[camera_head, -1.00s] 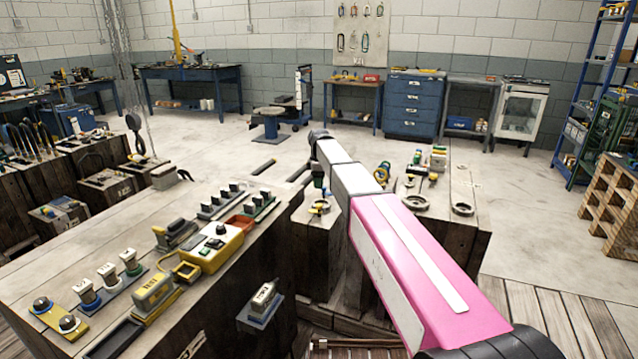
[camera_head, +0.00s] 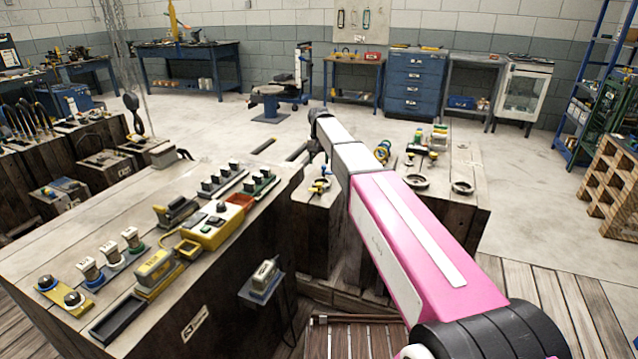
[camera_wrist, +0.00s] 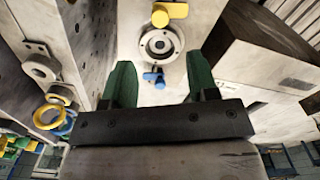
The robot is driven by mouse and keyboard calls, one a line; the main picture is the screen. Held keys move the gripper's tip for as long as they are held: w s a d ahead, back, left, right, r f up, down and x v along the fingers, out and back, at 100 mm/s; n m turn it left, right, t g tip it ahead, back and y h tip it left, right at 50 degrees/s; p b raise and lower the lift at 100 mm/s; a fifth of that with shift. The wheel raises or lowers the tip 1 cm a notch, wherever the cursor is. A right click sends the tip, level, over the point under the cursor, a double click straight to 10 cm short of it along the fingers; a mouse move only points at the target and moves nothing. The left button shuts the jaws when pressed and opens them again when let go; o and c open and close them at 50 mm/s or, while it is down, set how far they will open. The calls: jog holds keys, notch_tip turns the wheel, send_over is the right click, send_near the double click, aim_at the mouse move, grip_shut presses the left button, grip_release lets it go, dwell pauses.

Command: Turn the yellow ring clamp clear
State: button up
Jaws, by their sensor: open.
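The yellow ring clamp (camera_wrist: 170,12) shows at the top of the wrist view as a rounded yellow piece beside a grey metal ring (camera_wrist: 146,46). A blue clamp (camera_wrist: 154,77) sits at the ring's lower side. The blue clamp shows in the gap; the yellow clamp lies beyond the fingertips. I cannot tell the height between fingers and ring. In the head view a small ring with yellow and blue parts (camera_head: 319,185) sits on a wooden block, left of my arm.
A wooden bench (camera_head: 40,235) with a yellow box (camera_head: 214,232) and several fixtures fills the left. A block (camera_head: 465,165) with metal rings stands right of my arm. In the wrist view, a dark-sided block (camera_wrist: 265,65) stands right and yellow and blue rings (camera_wrist: 48,116) lie left.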

aim_at(319, 183)
jog(key=shift+m, duration=0.3)
notch_tip(319, 183, down, 11)
jog(key=shift+r, duration=0.1)
jog(key=shift+c, duration=0.4)
jog(key=c, duration=0.9)
